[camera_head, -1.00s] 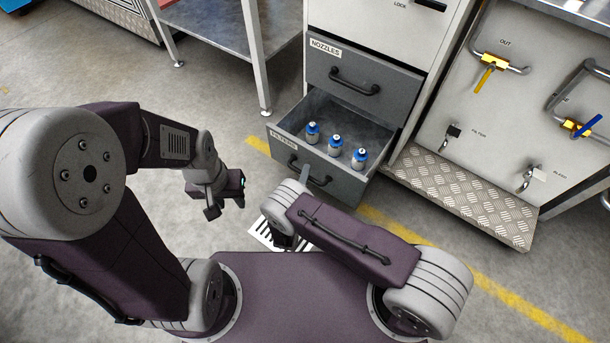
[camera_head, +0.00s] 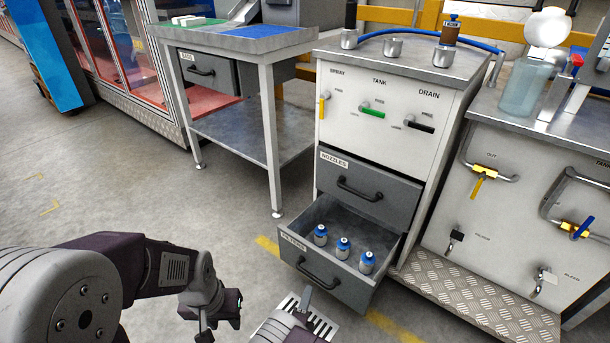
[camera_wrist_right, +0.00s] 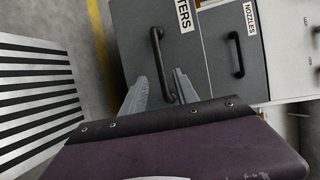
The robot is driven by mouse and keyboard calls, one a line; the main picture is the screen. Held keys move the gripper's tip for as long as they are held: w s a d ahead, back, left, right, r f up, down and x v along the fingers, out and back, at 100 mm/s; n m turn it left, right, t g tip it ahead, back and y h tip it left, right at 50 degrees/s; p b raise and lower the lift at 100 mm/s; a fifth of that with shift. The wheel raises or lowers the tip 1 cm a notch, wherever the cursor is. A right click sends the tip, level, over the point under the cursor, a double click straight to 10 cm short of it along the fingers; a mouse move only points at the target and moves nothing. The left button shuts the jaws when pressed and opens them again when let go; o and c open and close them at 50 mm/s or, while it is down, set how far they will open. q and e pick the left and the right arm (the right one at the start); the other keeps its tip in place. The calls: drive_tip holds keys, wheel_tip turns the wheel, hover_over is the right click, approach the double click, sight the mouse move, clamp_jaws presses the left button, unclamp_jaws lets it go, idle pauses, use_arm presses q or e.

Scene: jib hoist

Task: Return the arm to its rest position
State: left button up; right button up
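My left gripper (camera_head: 219,312) hangs at the lower left of the head view. Its fingers look spread and empty, though the bottom edge crops it. My right gripper (camera_wrist_right: 160,92) has its fingers apart with nothing between them in the right wrist view. In the head view, one right finger stands in front of the open filters drawer (camera_head: 292,252), below and nearer than its handle (camera_head: 318,275). The handle also shows in the wrist view (camera_wrist_right: 160,62), beyond the fingers; they look clear of it. Most of my right arm is out of the head view.
Several blue-capped bottles (camera_head: 343,246) stand in the drawer. The nozzles drawer (camera_head: 368,187) above is shut. A steel-topped table (camera_head: 250,44) stands behind left, a tank panel (camera_head: 545,215) with a tread-plate step (camera_head: 470,290) at right. A striped grate (camera_wrist_right: 35,90) lies low. Floor at left is clear.

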drive_tip(key=w+d+r+m+g+h+p, duration=0.25)
drive_tip(key=w+d+r+m, duration=0.3)
drive_tip(key=r, duration=0.55)
drive_tip(key=w+d+r+m+g+h+p, duration=0.15)
drive_tip(key=w+d+r+m+h, duration=0.45)
drive_tip(key=r, duration=0.6)
drive_tip(key=s+d+r+m+g+p, duration=0.2)
drive_tip(key=s+d+r+m+g, duration=0.3)
drive_tip(key=d, duration=0.4)
drive_tip(key=s+d+r+m+g+p, duration=0.1)
drive_tip(key=s+d+r+m+g, duration=0.2)
drive_tip(key=s+d+r+m, duration=0.5)
drive_tip(key=s+d+f+m+g+y+p, duration=0.1)
drive_tip(key=s+d+m+g+y+p, duration=0.1)
drive_tip(key=s+m+g+y, duration=0.45)
drive_tip(key=s+a+f+m+t+y, duration=0.25)
drive_tip(key=s+a+m, duration=0.25)
drive_tip(key=a+m, duration=0.3)
drive_tip(key=s+a+f+m+t+y, duration=0.2)
drive_tip(key=s+a+m+y, duration=0.3)
drive_tip(key=m, duration=0.5)
wheel_tip(320, 180, up, 38)
drive_tip(key=w+m+p, duration=0.1)
drive_tip(key=p, duration=3.7)
drive_tip(key=shift+w+a+h, duration=0.15)
drive_tip(key=shift+a+h, duration=0.1)
drive_tip(key=shift+h, duration=0.2)
